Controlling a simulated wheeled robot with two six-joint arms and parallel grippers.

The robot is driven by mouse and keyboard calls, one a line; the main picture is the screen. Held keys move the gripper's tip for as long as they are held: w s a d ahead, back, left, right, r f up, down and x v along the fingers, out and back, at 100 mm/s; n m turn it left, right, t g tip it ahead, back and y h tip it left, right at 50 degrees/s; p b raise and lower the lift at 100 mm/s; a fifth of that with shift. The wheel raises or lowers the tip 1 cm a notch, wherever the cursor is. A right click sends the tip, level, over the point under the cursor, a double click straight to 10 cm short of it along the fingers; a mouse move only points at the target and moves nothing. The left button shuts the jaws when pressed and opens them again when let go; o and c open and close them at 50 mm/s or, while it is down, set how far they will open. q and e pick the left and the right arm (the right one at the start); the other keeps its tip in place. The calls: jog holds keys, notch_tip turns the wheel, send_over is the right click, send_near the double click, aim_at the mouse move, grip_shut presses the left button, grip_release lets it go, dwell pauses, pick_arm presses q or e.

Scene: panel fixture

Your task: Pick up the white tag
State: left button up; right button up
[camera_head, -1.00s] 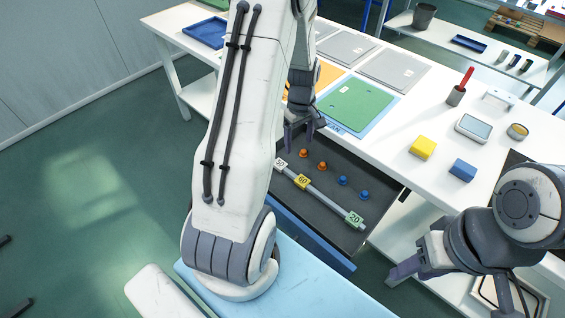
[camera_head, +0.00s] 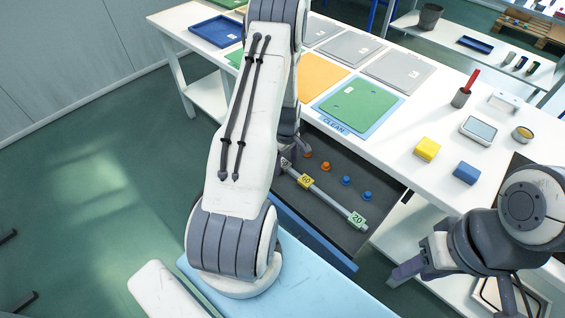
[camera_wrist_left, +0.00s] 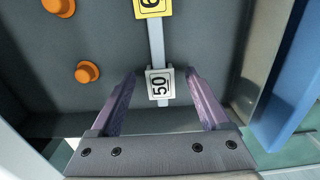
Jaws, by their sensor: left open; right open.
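The white tag, marked 50, sits on the end of a grey bar in the open drawer. In the left wrist view the white tag (camera_wrist_left: 160,84) lies between the fingertips of my open left gripper (camera_wrist_left: 160,78), with a gap on each side. In the head view the left gripper (camera_head: 294,155) is at that end of the bar and mostly hides the tag. A yellow tag (camera_head: 305,181) marked 60 and a green tag (camera_head: 357,219) marked 20 are further along the bar (camera_head: 330,200). My right gripper (camera_head: 402,275) is open and empty at the lower right.
Orange knobs (camera_wrist_left: 88,72) and blue knobs (camera_head: 346,181) stand in the drawer (camera_head: 318,232) beside the bar. The white table (camera_head: 400,140) is above and behind, with a green panel (camera_head: 357,104), a yellow block (camera_head: 427,149) and a blue block (camera_head: 466,173).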

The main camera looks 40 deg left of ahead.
pick_arm(q)
jog(key=shift+f, duration=0.2)
grip_shut()
jog(key=shift+r, duration=0.15)
